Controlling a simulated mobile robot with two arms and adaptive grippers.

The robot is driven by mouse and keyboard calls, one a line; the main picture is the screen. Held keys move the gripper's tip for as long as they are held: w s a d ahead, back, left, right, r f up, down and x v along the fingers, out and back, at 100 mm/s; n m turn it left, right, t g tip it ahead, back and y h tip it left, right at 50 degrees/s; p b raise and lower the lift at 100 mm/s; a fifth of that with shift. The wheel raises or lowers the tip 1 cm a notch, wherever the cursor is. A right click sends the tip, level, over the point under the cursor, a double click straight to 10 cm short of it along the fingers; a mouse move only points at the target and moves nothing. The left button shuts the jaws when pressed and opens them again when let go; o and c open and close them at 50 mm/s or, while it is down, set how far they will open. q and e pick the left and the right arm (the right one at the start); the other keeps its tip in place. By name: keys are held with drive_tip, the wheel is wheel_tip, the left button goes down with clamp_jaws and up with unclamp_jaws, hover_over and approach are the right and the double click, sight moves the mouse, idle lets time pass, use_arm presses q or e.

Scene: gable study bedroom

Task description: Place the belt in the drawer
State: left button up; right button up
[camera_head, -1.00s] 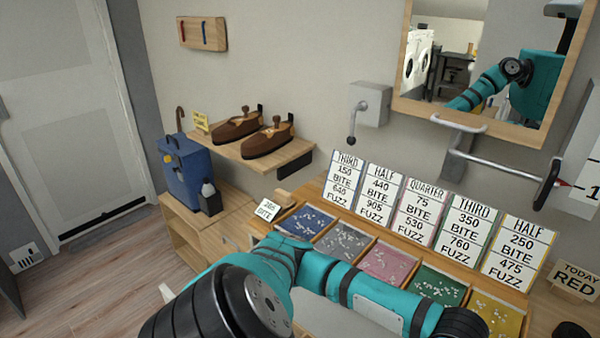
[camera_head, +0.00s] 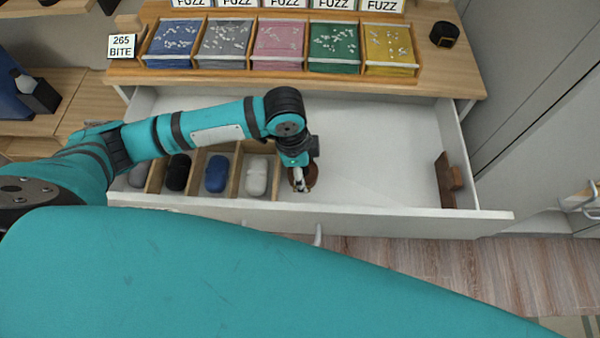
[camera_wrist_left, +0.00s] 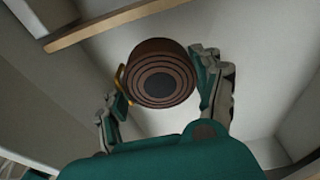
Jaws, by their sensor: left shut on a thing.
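The drawer (camera_head: 380,150) is pulled open below the desktop, with a white, mostly bare floor to the right of its compartments. The belt (camera_head: 311,176) is a brown coil partly hidden by my left gripper (camera_head: 300,184), which is over the drawer, just right of the compartments. In the left wrist view the coiled belt (camera_wrist_left: 160,76), with a dark centre and a gold buckle at its left, is between the fingers of my left gripper (camera_wrist_left: 165,95). That gripper is shut on it. I cannot tell whether the belt touches the drawer floor. My right gripper is not in view.
Wooden compartments (camera_head: 232,147) at the drawer's left hold dark, blue and light rolled items. A brown wooden piece (camera_head: 447,180) stands at its right end. Bead trays (camera_head: 282,45) and a black roll (camera_head: 445,34) are on the desktop.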

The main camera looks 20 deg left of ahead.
use_arm(q)
wheel_tip(320, 180, down, 4)
drive_tip(key=shift+f, duration=0.1)
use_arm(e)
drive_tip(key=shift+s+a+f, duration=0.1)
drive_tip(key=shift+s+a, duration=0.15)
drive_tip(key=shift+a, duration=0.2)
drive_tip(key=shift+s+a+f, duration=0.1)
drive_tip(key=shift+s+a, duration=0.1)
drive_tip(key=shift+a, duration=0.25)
use_arm(q)
drive_tip(key=o, duration=1.3)
drive_tip(key=shift+f, duration=0.1)
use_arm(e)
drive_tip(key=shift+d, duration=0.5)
use_arm(q)
drive_tip(key=shift+r, duration=0.2)
drive_tip(key=r, duration=0.3)
drive_tip(key=a+r, duration=0.1)
drive_tip(key=r, duration=0.7)
drive_tip(key=shift+s+a+r+p, duration=0.1)
drive_tip(key=shift+s+a+p, duration=0.15)
drive_tip(key=shift+a+p, duration=0.05)
drive_tip(key=shift+a+r, duration=0.1)
drive_tip(key=shift+r, duration=0.2)
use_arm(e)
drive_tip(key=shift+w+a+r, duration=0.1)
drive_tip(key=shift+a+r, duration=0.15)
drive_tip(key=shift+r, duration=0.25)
